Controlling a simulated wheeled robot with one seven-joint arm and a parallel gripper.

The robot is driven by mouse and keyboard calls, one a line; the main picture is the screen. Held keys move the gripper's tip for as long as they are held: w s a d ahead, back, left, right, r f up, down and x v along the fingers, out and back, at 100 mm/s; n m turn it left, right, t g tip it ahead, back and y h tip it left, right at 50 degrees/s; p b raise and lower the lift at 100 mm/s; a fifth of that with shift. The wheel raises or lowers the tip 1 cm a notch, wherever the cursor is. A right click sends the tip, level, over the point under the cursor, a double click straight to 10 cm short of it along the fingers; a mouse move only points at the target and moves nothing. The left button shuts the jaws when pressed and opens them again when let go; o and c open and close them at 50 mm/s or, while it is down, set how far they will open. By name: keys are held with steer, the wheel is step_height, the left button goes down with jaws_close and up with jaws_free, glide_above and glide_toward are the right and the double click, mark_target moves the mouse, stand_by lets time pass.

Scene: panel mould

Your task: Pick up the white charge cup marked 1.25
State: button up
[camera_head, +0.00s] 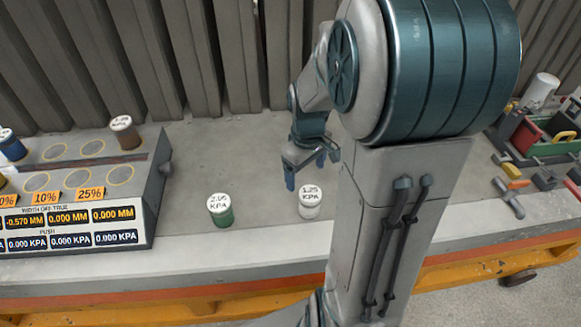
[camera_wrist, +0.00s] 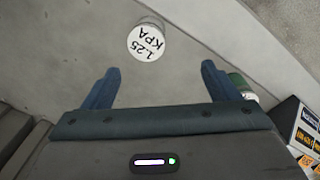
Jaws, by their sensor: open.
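The white charge cup marked 1.25 KPA (camera_head: 310,203) stands upright on the grey bench in the head view. It also shows in the wrist view (camera_wrist: 148,40), label up, ahead of the fingertips and between their lines. My gripper (camera_head: 306,172) is open and empty, above and just behind the cup in the head view. Its two blue fingers (camera_wrist: 158,82) are apart in the wrist view and do not touch the cup. A green cup with a white lid marked 2.05 KPA (camera_head: 220,210) stands to the left of the white cup.
A grey console (camera_head: 150,215) with readouts and ringed seats stands at the left, with a brown cup (camera_head: 126,135) and a blue cup (camera_head: 11,148) on it. Tools and a red bin (camera_head: 526,136) lie at the right. Ribbed panels line the back. The bench around the cups is clear.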

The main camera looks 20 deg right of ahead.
mark_target(310, 194)
steer(key=shift+n, duration=0.4)
steer(key=d+f, duration=0.1)
steer(key=w+d+f, duration=0.1)
steer(key=f, duration=0.1)
steer(key=shift+w+d, duration=0.1)
steer(key=shift+w, duration=0.05)
step_height(310, 194, down, 10)
steer(key=shift+r+p, duration=0.2)
steer(key=shift+p, duration=0.2)
steer(key=shift+d+f+p, duration=0.15)
steer(key=shift+f+p, duration=0.2)
steer(key=shift+f, duration=1.75)
steer(key=c, duration=1.3)
steer(key=shift+w, duration=0.1)
steer(key=shift+c, duration=0.2)
steer(key=shift+r, duration=0.15)
